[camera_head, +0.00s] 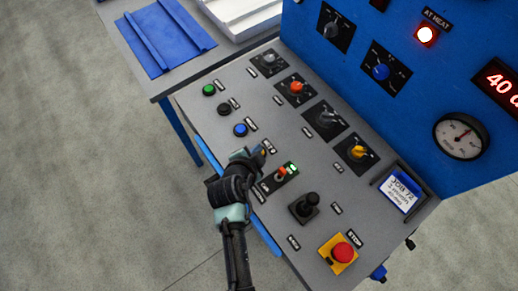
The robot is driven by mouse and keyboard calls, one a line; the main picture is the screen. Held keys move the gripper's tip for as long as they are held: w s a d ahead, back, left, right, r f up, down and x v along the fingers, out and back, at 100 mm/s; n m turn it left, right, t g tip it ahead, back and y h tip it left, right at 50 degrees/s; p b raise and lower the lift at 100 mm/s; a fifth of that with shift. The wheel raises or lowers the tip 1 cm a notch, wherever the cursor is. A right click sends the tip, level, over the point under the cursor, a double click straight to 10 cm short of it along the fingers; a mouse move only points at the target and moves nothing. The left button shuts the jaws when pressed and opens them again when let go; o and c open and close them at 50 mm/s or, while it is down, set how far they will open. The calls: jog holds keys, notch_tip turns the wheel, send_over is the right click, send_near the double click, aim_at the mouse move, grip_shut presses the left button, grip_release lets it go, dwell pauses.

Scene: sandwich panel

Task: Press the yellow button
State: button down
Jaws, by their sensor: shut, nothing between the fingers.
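The sloped grey control panel (200,108) carries a row of round buttons on its left side: green (208,90), black (224,109) and blue (240,130). My gripper (257,153) is shut and empty, with its tip at the spot following the blue button in this row. No yellow button shows clearly; the gripper covers that spot. I cannot tell whether the tip touches the panel or a button there.
A red-handled switch (281,173) with a green light is just right of my gripper. A black joystick (304,207) and a red stop button (343,252) on a yellow base are nearer. Several knobs, including a yellow one (358,152), line the back.

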jog(key=shift+r+p, duration=0.4)
jog(key=shift+r, duration=0.25)
notch_tip(320, 180, up, 5)
jog(key=p, duration=0.4)
jog(key=shift+r, duration=0.1)
dwell(0.7)
